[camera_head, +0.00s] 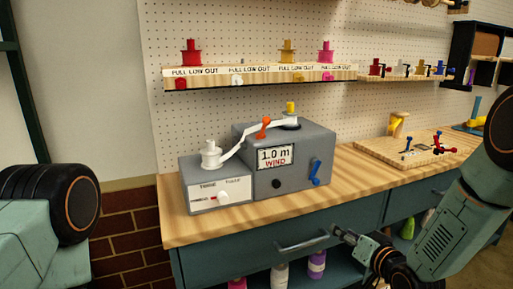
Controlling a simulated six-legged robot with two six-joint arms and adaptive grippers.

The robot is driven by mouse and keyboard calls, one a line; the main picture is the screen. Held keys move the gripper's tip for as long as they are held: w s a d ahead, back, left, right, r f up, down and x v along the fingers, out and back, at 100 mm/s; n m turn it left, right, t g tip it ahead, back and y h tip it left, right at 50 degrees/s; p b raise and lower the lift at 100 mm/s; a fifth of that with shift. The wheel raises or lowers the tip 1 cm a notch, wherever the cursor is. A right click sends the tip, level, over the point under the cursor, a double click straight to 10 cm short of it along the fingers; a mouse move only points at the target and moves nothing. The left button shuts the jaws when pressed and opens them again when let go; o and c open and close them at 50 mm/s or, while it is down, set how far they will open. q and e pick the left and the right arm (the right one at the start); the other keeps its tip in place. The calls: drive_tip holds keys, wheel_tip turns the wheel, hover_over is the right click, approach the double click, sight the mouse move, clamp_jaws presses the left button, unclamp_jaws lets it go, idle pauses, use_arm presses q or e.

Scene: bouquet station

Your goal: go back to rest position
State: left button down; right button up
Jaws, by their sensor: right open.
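My right arm (442,235) comes in from the right and reaches down in front of the workbench. Its right gripper (347,237) is open, with its dark fingers at the front of the drawer. The fingertips are close to the right end of the grey drawer handle (300,243); I cannot tell if they touch it. I see nothing held in it. At the left edge only links of my left arm (45,225) show, and my left gripper is out of view.
A grey winding machine (290,160) marked "1.0 m WIND" stands on the wooden bench top (345,195). A wooden board (385,152) with small levers lies to the right. Bottles (317,264) stand on the shelf below. A pegboard shelf (240,76) holds coloured spools.

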drive_tip(key=s+a+f+n+g+h, duration=0.1)
drive_tip(key=s+f+g, duration=0.2)
drive_tip(key=s+f, duration=0.45)
drive_tip(key=s+f+g+h, duration=0.1)
drive_tip(key=s+f+g, duration=0.35)
drive_tip(key=s, duration=0.65)
drive_tip(key=s+a+f+n+g+h, duration=0.1)
drive_tip(key=s+f+g, duration=0.2)
drive_tip(key=s+f, duration=0.5)
drive_tip(key=s+g, duration=0.4)
drive_tip(key=s, duration=1.2)
drive_tip(key=shift+f+n+h, duration=0.3)
drive_tip(key=shift+f+n, duration=0.05)
drive_tip(key=shift+n, duration=0.05)
